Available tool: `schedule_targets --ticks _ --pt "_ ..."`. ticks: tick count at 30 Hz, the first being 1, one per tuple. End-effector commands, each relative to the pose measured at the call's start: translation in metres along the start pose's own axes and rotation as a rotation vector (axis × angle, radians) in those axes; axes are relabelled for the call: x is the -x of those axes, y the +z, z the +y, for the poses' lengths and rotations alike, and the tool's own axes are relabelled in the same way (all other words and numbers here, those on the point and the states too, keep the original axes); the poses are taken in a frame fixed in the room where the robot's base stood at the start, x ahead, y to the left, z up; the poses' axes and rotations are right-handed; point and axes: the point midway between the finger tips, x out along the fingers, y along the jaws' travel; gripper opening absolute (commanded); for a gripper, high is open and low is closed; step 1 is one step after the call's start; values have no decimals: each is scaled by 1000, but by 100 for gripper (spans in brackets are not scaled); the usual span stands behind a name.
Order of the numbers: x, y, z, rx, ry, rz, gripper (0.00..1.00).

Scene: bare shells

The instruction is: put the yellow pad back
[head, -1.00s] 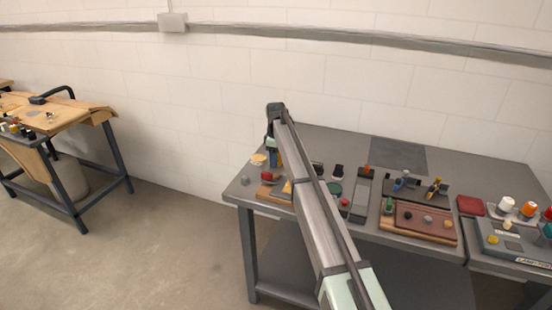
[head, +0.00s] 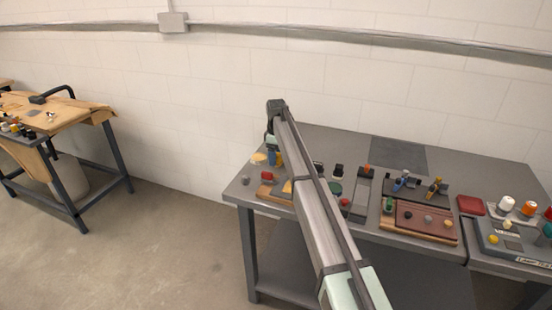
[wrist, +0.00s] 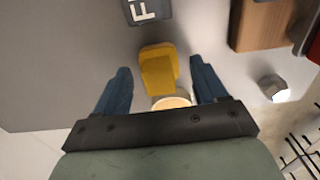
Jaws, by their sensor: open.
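The yellow pad (wrist: 158,72) lies on the grey bench top in the wrist view, between my two blue fingers. A round cream-coloured piece (wrist: 170,102) shows at its near end, partly hidden by my gripper's dark bar. My gripper (wrist: 160,66) is open, with one finger on each side of the pad and a visible gap to both. I cannot tell how high the fingertips are above the bench. In the head view my gripper (head: 276,159) is at the bench's left end, beside a small yellow patch (head: 258,157).
A dark label with a white letter (wrist: 148,10) lies beyond the pad. A wooden block (wrist: 262,24) and a grey metal nut-like piece (wrist: 273,87) are to the right. The bench (head: 330,143) holds several small parts and a brown tray (head: 425,233). Its back left is clear.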

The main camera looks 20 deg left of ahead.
Motion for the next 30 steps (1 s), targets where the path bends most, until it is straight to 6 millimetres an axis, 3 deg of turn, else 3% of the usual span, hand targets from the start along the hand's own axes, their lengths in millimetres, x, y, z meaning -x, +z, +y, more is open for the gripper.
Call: schedule_targets --ticks 15,21,30 --pt "90 0 1 0 2 1 72" --pt "106 0 0 0 0 0 72" --pt "110 0 0 0 0 0 72"
